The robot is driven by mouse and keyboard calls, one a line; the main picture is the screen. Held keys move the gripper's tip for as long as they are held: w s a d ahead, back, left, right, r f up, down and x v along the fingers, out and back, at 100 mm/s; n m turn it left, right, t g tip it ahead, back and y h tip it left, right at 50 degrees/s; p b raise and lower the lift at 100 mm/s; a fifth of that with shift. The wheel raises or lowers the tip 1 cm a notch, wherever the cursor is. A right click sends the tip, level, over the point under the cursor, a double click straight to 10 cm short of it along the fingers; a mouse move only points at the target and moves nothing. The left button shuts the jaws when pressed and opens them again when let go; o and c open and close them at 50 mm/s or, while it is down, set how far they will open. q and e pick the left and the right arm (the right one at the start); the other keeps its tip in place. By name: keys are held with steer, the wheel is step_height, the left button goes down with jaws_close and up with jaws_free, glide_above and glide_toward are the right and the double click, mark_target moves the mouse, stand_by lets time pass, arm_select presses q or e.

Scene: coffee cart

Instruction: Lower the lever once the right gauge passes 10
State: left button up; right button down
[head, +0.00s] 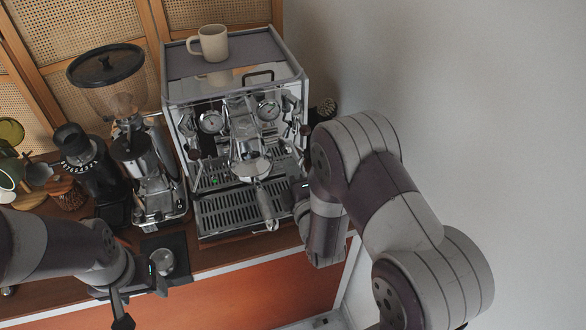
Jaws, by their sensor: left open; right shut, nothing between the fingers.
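The espresso machine (294,88) stands on the counter with two round gauges on its front. The right gauge (268,110) has a white face, and its needle is too small to read. The left gauge (211,122) is similar. The chrome group head (247,145) sits between them, and I cannot clearly pick out its lever. My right gripper (302,198) is at the machine's front right, beside the drip tray. It is shut and empty, its fingertips largely hidden by my arm. My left gripper (141,300) is open and empty in front of the counter edge.
A portafilter handle (266,205) sticks out over the drip tray (222,212). A beige mug (214,42) stands on top of the machine. A grinder (150,165) is to the left, and a small metal cup (162,262) sits on a dark mat near my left gripper.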

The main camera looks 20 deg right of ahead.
mark_target(287, 147)
step_height(287, 147, up, 4)
steer(key=s+b, duration=0.1)
steer(key=s, duration=0.1)
steer(key=w, duration=0.7)
steer(key=shift+w+d+f, duration=0.25)
steer(key=shift+w+f, duration=0.05)
steer(key=shift+s, duration=0.1)
steer(key=shift+r, duration=0.15)
arm_select(q)
steer(key=f, duration=0.3)
steer(key=shift+s, duration=0.4)
steer(key=shift+w, duration=0.1)
